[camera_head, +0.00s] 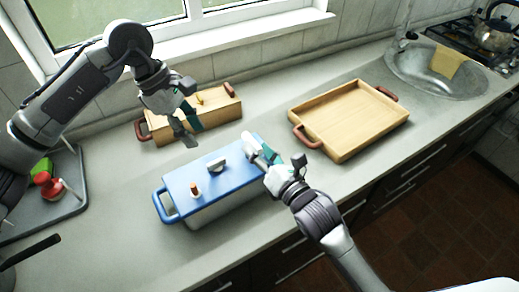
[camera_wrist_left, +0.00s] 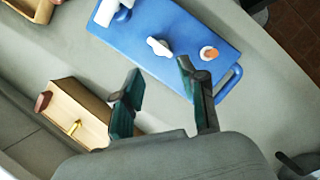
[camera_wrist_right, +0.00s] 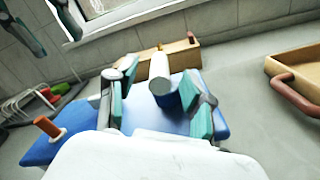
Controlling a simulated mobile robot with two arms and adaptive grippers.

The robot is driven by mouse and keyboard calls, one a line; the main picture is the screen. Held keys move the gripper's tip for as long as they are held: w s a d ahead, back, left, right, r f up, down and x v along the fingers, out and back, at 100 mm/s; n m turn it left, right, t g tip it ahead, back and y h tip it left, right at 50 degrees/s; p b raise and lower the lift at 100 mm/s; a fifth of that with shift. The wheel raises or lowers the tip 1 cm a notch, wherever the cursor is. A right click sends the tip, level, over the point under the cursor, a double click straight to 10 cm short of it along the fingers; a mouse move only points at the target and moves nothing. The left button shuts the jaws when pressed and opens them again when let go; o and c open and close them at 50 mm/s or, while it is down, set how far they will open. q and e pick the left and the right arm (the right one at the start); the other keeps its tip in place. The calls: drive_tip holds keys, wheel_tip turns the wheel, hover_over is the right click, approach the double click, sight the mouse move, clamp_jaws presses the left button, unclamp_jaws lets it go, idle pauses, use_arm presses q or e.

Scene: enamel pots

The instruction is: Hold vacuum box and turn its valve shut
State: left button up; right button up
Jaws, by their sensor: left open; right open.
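The vacuum box has a blue lid (camera_head: 232,176), a blue end handle (camera_head: 160,206), a white knob (camera_head: 218,163) and a copper-coloured peg (camera_head: 195,188). It stands on the counter, and its lid shows in the left wrist view (camera_wrist_left: 184,38). My left gripper (camera_head: 187,126) is open and empty above the counter, just behind the box; its fingers point at the lid in the left wrist view (camera_wrist_left: 157,75). My right gripper (camera_head: 262,154) is open at the box's right end. In the right wrist view a white cylinder (camera_wrist_right: 159,68) shows between its fingers; I cannot tell whether they touch it.
A wooden box (camera_head: 222,108) with red-brown handles and a yellow part stands behind. A wooden tray (camera_head: 345,112) lies to the right, near the sink (camera_head: 440,85). A grey tray (camera_head: 72,203) with red and green items is at the left. Counter in front-left is clear.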

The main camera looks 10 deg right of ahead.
clamp_jaws()
idle(0.3)
use_arm(q)
drive_tip(key=shift+o, duration=0.3)
